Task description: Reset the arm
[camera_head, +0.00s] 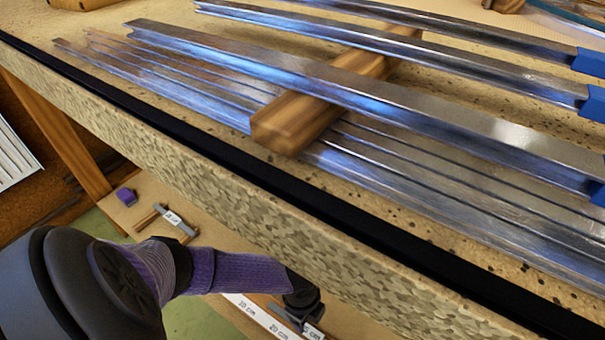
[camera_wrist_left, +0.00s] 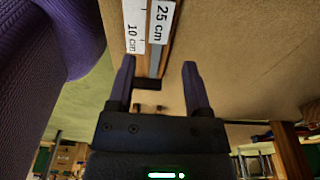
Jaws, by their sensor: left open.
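My left arm (camera_head: 225,272) comes in from the lower left in the head view, in a purple sleeve. It hangs below and in front of the bench edge. My left gripper (camera_head: 302,310) is low, beside labelled pieces on a lower board. In the left wrist view the gripper (camera_wrist_left: 158,80) has its two dark fingers apart. A wooden piece with white labels (camera_wrist_left: 160,25) reading 25 cm and 10 cm shows beyond and between the fingertips. I see nothing clasped. My right gripper is not in view.
Long metal strips (camera_head: 450,105) lie on the speckled bench, some over a wooden block (camera_head: 295,122). Blue ends show at right. The bench's black front edge (camera_head: 250,180) runs diagonally above my arm. A lower board (camera_head: 205,225) holds a purple block (camera_head: 126,197) and a labelled piece (camera_head: 173,218).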

